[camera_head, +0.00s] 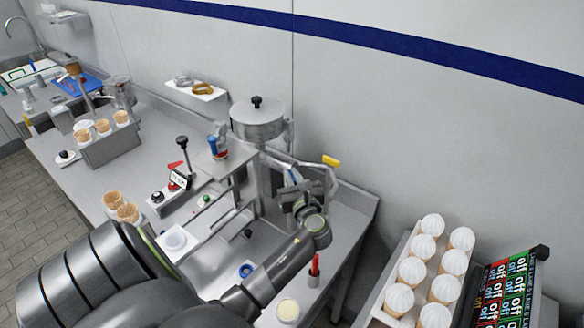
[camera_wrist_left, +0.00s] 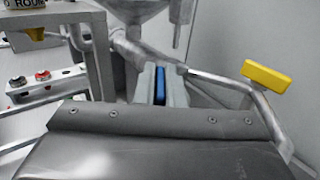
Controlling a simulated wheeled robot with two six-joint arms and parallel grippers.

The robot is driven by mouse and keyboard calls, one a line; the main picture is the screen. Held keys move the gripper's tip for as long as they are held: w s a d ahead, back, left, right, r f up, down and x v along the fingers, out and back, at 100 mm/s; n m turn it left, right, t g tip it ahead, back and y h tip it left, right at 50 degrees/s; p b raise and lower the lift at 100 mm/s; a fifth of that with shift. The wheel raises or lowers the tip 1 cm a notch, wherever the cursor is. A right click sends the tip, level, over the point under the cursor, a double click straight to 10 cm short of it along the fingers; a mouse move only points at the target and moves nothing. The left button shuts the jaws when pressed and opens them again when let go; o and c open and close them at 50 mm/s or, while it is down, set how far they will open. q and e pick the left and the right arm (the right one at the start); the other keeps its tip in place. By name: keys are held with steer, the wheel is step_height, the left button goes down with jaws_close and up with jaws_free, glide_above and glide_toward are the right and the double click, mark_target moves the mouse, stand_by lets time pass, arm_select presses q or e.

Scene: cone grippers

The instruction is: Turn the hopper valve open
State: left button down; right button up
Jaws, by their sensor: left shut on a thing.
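The metal hopper (camera_head: 258,120) with a black-knobbed lid stands on the machine near the wall; its lower cone shows at the top of the left wrist view (camera_wrist_left: 135,8). My left gripper (camera_head: 293,182) is below and right of the hopper, beside the pipework. In the left wrist view my left gripper's pale fingers (camera_wrist_left: 160,76) are shut on a narrow blue handle (camera_wrist_left: 160,86), apparently the valve's. Most of the handle is hidden between the fingers. A bent metal pipe with a yellow end (camera_head: 331,160) passes to the right of the gripper. My right gripper is not in view.
A rack of white-topped cones (camera_head: 410,270) and a panel of "off" labels (camera_head: 508,290) stand at lower right. A red-topped bottle (camera_head: 314,270) stands on the counter near my arm. A wall shelf (camera_head: 195,91) and a lever machine (camera_head: 180,180) are left of the hopper.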

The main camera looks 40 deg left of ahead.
arm_select(q)
steer(key=shift+n+g+y, duration=0.4)
steer(key=shift+n+g, duration=0.1)
steer(key=shift+g, duration=0.5)
steer(key=shift+r, duration=0.1)
steer(key=c, duration=1.5)
jaws_free()
